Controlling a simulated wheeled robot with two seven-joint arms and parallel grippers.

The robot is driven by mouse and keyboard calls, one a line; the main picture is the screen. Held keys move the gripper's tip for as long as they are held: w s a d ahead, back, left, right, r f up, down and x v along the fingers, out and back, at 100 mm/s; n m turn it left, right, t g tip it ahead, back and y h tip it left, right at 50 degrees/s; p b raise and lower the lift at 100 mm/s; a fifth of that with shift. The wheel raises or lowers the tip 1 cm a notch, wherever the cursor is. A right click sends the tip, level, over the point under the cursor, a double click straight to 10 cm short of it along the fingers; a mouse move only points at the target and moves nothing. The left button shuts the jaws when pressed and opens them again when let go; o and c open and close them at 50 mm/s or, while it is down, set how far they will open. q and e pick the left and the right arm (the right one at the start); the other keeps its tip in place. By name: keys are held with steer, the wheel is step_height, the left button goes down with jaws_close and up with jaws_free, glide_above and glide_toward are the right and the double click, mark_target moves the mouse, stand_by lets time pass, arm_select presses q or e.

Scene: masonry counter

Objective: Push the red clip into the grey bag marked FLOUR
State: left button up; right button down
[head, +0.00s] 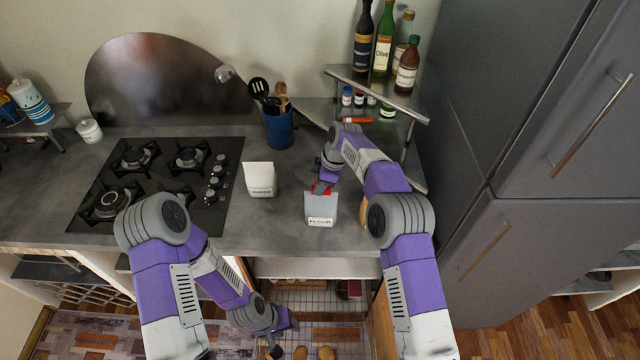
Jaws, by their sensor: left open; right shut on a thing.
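The grey bag marked FLOUR (321,208) stands upright on the counter near its front edge. The small red clip (320,188) is at the bag's top edge. My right gripper (324,184) is shut on the red clip, just above the bag's top. The fingers partly hide the clip, and I cannot tell whether it touches the bag or how far it sits on it. My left gripper (281,338) is open and empty, low in front of the counter, away from the bag.
A white bag (260,178) with a small label stands left of the grey bag. Behind are a blue utensil pot (279,128) and a corner shelf (375,92) with bottles and jars. A gas hob (155,185) lies left; a tall grey fridge (520,150) stands right.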

steer(key=shift+f+b, duration=0.45)
steer(key=shift+f, duration=0.35)
steer(key=c, duration=1)
jaws_free()
steer(key=shift+o, duration=0.2)
steer(key=shift+r, duration=0.1)
steer(key=v, duration=0.7)
steer(key=shift+d+r, duration=0.1)
steer(key=shift+r, duration=0.15)
